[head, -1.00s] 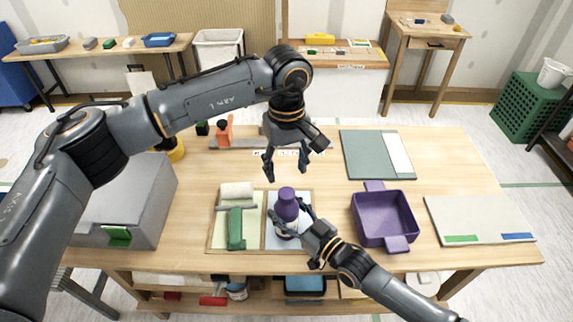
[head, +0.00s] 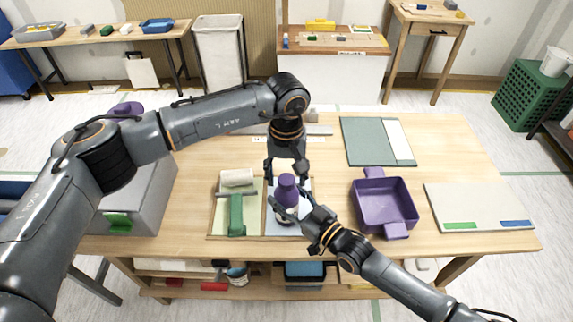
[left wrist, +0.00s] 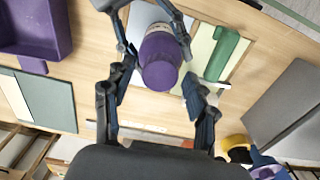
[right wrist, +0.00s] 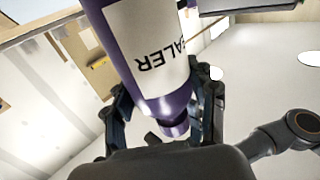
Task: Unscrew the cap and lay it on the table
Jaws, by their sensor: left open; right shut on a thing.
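A purple bottle with a white label, partly reading "EALER" in the right wrist view (right wrist: 150,60), stands on the pale blue half of a wood-framed tray (head: 210,235). Its purple cap (head: 287,182) is on top, and it also shows from above in the left wrist view (left wrist: 160,62). My right gripper (head: 290,209) is shut on the bottle's body below the cap. My left gripper (head: 287,172) points down over the cap, open, with a finger on either side of it. In the left wrist view gaps show between the fingers and the cap.
A grey box (head: 140,200) stands left. Some table between is bare.

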